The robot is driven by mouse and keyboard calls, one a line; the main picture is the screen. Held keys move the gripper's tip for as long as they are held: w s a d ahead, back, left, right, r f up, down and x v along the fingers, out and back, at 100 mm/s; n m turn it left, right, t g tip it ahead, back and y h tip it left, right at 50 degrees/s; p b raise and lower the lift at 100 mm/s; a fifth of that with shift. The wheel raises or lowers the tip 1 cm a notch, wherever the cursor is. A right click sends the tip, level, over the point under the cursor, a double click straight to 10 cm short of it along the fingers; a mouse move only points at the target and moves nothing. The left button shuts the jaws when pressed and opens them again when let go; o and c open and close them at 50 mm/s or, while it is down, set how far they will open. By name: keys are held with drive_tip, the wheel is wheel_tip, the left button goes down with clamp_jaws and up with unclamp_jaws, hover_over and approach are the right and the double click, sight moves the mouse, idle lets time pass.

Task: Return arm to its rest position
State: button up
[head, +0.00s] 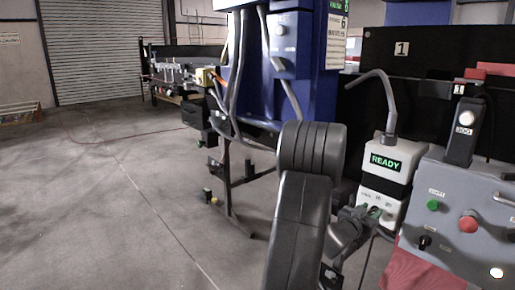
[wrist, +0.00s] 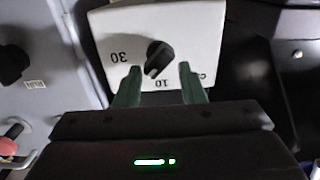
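My gripper (wrist: 158,85) is open in the wrist view, its two green fingers apart with nothing between them. Whether the fingers touch the panel cannot be told. In the head view my arm reaches down and right toward a white box (head: 384,164) with a green READY display (head: 386,163). My gripper (head: 372,213) shows small there, in front of the box's lower part, and its fingers are hard to make out.
A grey control panel (head: 480,205) with a green button (head: 432,205), a red button (head: 468,222) and a black knob (head: 425,242) stands close on the right. A blue machine (head: 305,85) with hanging cables stands behind my arm. Open floor (head: 110,190) lies to the left.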

drive_tip(key=v, duration=1.3)
drive_tip(key=shift+p, duration=0.35)
drive_tip(key=shift+s, duration=0.1)
drive_tip(key=shift+a, duration=0.15)
